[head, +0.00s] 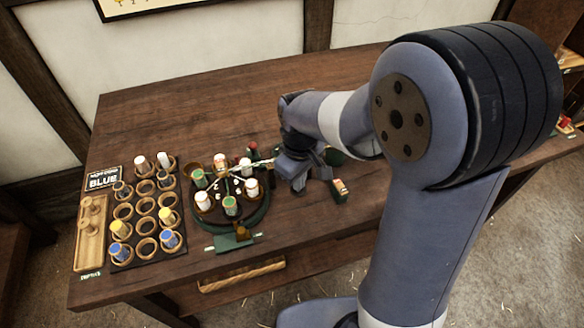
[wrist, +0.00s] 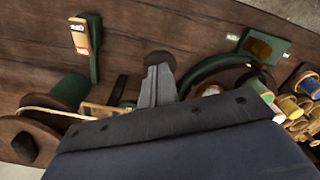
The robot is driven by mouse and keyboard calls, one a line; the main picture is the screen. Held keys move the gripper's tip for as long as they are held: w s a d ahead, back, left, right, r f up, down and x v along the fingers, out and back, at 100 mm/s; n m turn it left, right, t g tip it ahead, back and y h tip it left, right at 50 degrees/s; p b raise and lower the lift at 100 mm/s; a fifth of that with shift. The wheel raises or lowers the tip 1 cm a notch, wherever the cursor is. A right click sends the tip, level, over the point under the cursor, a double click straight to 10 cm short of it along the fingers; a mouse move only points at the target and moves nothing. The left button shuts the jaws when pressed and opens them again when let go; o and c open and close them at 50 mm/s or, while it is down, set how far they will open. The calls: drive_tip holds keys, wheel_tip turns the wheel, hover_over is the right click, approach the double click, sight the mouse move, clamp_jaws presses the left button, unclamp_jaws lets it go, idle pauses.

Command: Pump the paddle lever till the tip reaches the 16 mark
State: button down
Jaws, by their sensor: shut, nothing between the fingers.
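My gripper (head: 293,180) is over the table just right of the round green stand. In the wrist view its fingers (wrist: 158,84) are together and empty, pointing at a dark rounded piece (wrist: 160,58) that may be the paddle of the lever. I cannot tell whether they touch it. A green upright with an orange and white plate (head: 339,188) stands right of my gripper; it also shows in the wrist view (wrist: 81,37). Any marks on it are too small to read, and the lever's tip cannot be made out. My arm hides part of the mechanism.
The round green stand (head: 262,212) carries several spools. A green plate with a bronze knob (head: 232,240) lies at its front. A dark rack (head: 122,262) of spools and a wooden tray (head: 80,262) are at the left. The table's back (head: 200,105) is clear.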

sight(299, 194)
drive_tip(key=shift+s+f+b, duration=0.15)
drive_tip(key=shift+f+b, duration=1.35)
drive_tip(key=shift+f, duration=1)
drive_tip(key=shift+r, duration=0.1)
drive_tip(key=r+p, duration=0.5)
drive_tip(key=r, duration=0.1)
drive_tip(key=shift+w+r, duration=0.1)
drive_tip(key=shift+w, duration=0.1)
idle(0.8)
